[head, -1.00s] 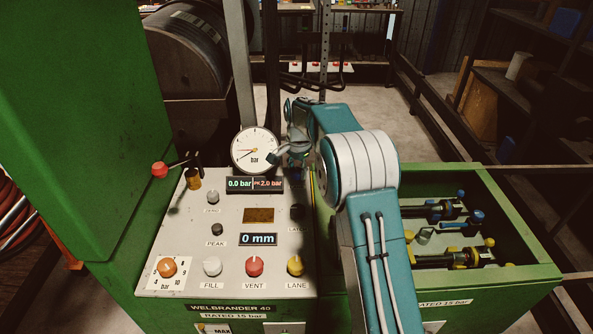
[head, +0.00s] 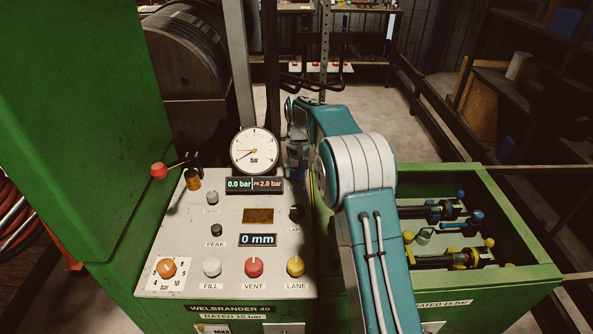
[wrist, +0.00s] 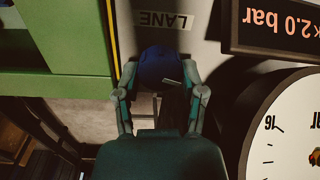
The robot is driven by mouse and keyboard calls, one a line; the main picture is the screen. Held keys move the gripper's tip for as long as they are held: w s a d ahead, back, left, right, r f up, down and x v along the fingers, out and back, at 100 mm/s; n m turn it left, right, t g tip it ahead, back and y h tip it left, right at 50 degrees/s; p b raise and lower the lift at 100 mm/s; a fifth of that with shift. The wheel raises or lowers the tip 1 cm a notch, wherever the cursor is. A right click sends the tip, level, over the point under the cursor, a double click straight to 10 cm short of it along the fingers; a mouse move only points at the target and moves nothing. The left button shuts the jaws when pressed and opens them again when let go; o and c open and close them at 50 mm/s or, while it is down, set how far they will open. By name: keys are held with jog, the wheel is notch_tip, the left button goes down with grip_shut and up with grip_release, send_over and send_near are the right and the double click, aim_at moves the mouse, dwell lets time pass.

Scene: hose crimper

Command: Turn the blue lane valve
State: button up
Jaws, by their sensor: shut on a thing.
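The blue lane valve (wrist: 160,66) is a round dark blue knob with a small pale mark, below an upside-down LANE label (wrist: 164,20) in the wrist view. My gripper (wrist: 161,78) has a finger on each side of the knob and is shut on it. In the head view my gripper (head: 297,172) points down at the upper right corner of the grey panel (head: 226,248), right of the digital display. The blue knob cannot be made out there, as my gripper and arm cover that spot.
A round gauge (head: 254,150) stands close left of my gripper, above the pressure display (head: 254,184). FILL (head: 212,267), red VENT (head: 254,267) and yellow LANE (head: 295,265) knobs line the panel's front. A green bin (head: 543,271) with valve fittings lies right of my arm.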

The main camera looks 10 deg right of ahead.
jog(key=shift+w+n, duration=0.1)
jog(key=shift+n, duration=1.6)
jog(key=o, duration=1.1)
jog(key=shift+o, duration=0.2)
notch_tip(320, 180, up, 12)
jog(key=shift+w+d, duration=0.15)
jog(key=shift+d, duration=0.05)
